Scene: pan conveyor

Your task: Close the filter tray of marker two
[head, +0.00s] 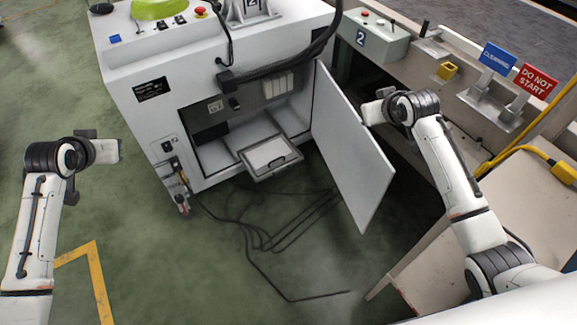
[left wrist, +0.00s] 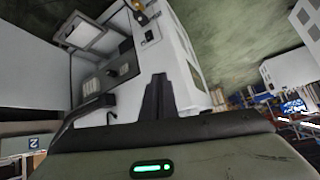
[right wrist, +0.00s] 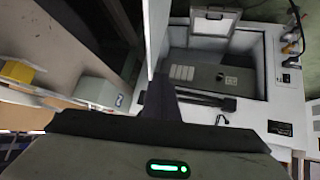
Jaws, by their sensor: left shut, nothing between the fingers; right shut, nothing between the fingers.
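The white marker machine (head: 125,75) has a label with a 2 on top, and its lower compartment is open. The filter tray (head: 270,157), a grey frame with a pale panel, sticks out of the compartment's front. It also shows in the right wrist view (right wrist: 214,22) and the left wrist view (left wrist: 84,34). The white door (head: 350,150) stands swung open right of the tray. My left gripper (head: 116,150) is shut and empty, left of the machine. My right gripper (head: 368,112) is shut and empty, beside the door's right face; I cannot tell if they touch.
Black cables (head: 265,235) lie on the green floor below the tray. At right, a bench carries a grey control box (head: 372,40) marked 2, a blue sign (head: 497,58) and a red DO NOT START sign (head: 535,82). Floor between my left gripper and the machine is clear.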

